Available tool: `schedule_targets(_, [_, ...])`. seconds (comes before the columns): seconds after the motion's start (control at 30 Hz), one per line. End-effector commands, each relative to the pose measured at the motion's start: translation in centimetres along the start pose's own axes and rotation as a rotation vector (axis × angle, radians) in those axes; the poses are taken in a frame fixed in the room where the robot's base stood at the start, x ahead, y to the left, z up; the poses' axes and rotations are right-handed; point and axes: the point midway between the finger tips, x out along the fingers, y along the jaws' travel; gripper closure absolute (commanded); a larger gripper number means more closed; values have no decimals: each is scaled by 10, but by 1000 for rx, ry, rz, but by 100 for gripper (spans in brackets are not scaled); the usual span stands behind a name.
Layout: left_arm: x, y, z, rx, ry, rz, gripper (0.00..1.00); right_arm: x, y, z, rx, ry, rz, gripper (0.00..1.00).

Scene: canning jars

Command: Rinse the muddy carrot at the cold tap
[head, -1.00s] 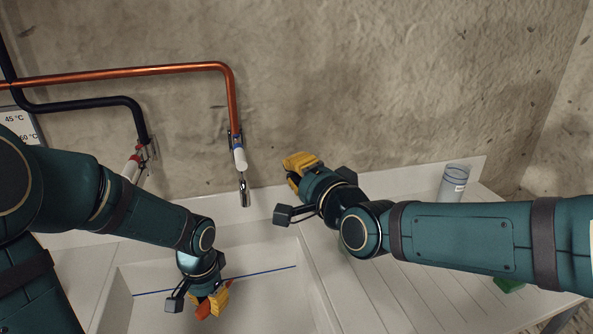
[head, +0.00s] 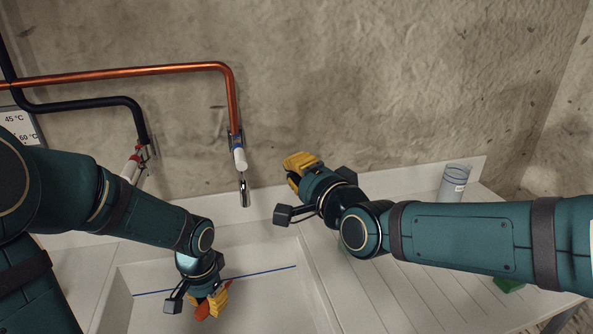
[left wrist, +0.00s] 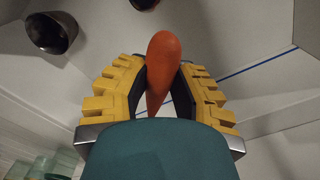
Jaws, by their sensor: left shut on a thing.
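The carrot (head: 202,311) is in my left gripper (head: 212,300), low over the white sink basin (head: 270,290). In the left wrist view the carrot (left wrist: 163,62) is orange, with its thick end beyond the yellow fingers (left wrist: 160,95); I make out no clear mud on the side that shows. A tap with a blue band (head: 238,155) hangs on the copper pipe, its chrome spout (head: 244,190) above the basin's back edge. No water shows under it. My right gripper (head: 296,170) is near the wall, right of that spout; its fingertips are not clear.
A second tap with a red band (head: 133,165) hangs on the black pipe at left. A clear jar (head: 453,183) stands on the grooved drainboard (head: 400,290) at right. A dark round thing (left wrist: 50,33) shows in the left wrist view.

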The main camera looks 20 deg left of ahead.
Motion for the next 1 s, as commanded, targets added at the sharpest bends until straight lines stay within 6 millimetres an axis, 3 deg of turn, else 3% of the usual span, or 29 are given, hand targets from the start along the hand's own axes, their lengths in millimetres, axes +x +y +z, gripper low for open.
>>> schedule_targets(0.37, [-2, 0, 1, 0, 0, 0, 96, 0, -2, 0, 0, 0, 0, 100])
schedule_targets(1.0, [-38, -11, 43, -2, 2, 0, 96, -2, -35, -7, 0, 0, 0, 100])
